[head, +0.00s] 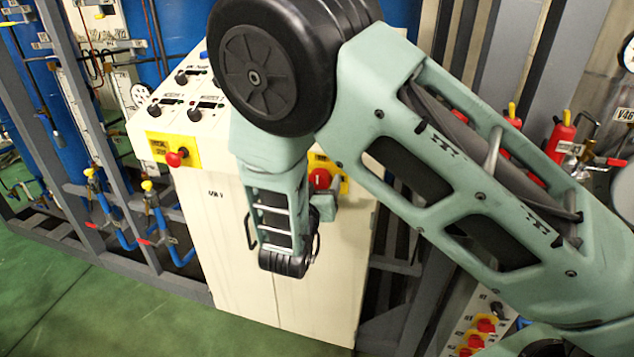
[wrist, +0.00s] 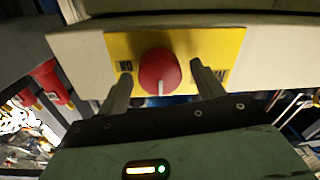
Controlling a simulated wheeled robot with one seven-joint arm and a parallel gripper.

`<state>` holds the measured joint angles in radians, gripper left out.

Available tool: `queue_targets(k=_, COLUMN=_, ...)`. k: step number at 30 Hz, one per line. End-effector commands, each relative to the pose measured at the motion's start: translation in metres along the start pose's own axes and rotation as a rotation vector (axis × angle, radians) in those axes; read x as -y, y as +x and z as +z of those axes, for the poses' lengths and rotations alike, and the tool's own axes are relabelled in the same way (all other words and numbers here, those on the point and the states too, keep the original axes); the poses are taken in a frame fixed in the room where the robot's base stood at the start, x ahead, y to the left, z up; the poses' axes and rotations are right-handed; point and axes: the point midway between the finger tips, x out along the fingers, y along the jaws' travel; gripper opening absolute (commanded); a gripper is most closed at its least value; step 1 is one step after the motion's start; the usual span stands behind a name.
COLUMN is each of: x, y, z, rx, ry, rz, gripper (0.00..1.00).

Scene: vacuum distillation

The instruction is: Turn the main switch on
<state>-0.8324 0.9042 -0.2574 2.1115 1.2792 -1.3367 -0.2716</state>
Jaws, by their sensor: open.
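The main switch is a red round knob (wrist: 158,71) on a yellow plate (wrist: 215,45) on the cabinet's front. In the wrist view its white mark points down, towards my gripper, and a label at its left appears upside down. My gripper (wrist: 161,75) is open, with one finger on each side of the knob. I see gaps between fingers and knob; how deep the fingers reach is unclear. In the head view the red knob (head: 320,178) and plate (head: 343,183) show just right of my wrist, partly hidden by my arm and gripper.
The cream cabinet (head: 240,270) has a second red knob (head: 176,158) on a yellow plate at its left, and black knobs on its sloped top. Blue pipes and grey frames stand at the left. Green floor (head: 110,310) is open at front left.

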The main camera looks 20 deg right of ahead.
Motion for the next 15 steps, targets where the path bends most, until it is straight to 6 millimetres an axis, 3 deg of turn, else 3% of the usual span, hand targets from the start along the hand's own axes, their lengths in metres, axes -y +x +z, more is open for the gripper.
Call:
queue_targets(k=4, x=-0.0001, y=-0.0001, z=0.0001, rx=0.000, ry=0.000, rz=0.000, gripper=0.67)
queue_targets(k=5, x=-0.0001, y=-0.0001, z=0.0001, rx=0.000, ry=0.000, rz=0.000, gripper=0.62)
queue_targets(k=9, x=-0.0001, y=-0.0002, z=0.0000, rx=0.000, ry=0.000, rz=0.000, gripper=0.23)
queue_targets(k=15, x=-0.0001, y=-0.0003, z=0.0003, rx=0.000, ry=0.004, rz=0.000, gripper=0.23)
